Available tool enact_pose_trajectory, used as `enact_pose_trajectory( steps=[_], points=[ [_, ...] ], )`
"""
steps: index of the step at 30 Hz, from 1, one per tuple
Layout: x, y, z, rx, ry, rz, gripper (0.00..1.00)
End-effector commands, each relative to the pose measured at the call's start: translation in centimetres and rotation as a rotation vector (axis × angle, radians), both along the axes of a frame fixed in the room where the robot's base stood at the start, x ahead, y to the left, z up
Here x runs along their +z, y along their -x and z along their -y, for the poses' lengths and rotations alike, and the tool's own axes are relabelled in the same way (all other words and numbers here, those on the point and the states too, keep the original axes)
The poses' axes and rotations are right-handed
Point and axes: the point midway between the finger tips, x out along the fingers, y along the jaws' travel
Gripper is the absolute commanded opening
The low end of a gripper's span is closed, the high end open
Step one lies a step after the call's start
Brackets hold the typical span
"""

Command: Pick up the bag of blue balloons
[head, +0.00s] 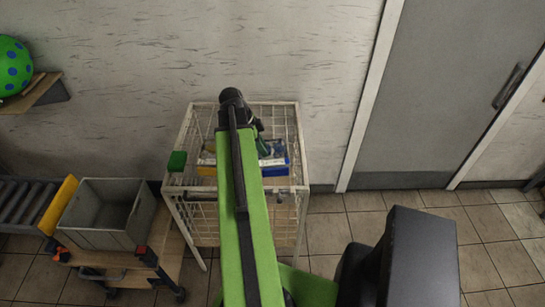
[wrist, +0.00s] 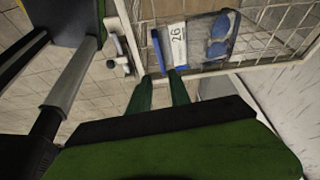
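The bag of blue balloons (wrist: 215,40) is a clear pack with blue balloons inside, a white label with a number and a blue edge. In the wrist view it lies in the wire basket, just beyond my fingertips. My gripper (wrist: 160,77) shows two green fingers, apart, with nothing between them. The right fingertip is close to the bag's blue edge; I cannot tell whether it touches. In the head view a blue pack (head: 277,171) shows in the basket right of my arm, which hides much of the gripper and basket.
The white wire basket stand (head: 285,115) is against the wall; its rim and mesh surround the packs. A yellow pack (head: 207,169) lies left of my arm. A grey bin (head: 105,215) on a wooden cart stands at left. Tiled floor is open at right, before a grey door (head: 450,90).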

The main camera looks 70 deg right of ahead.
Motion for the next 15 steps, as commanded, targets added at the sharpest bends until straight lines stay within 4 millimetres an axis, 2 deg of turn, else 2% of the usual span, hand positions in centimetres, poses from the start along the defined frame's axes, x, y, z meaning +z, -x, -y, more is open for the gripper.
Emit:
enact_pose_trajectory(
  steps=[1, 9, 12, 15],
  points=[
    [-2.3, 0.4, 0.2, 0.0, 0.0, 0.0, 0.24],
    [-7.7, 2.3, 1.2, 0.002, -0.001, 0.0, 0.24],
    [-8.5, 2.8, 1.4, 0.002, -0.001, 0.0, 0.24],
    [-8.3, 2.9, 1.5, 0.003, -0.001, -0.001, 0.24]
  ],
)
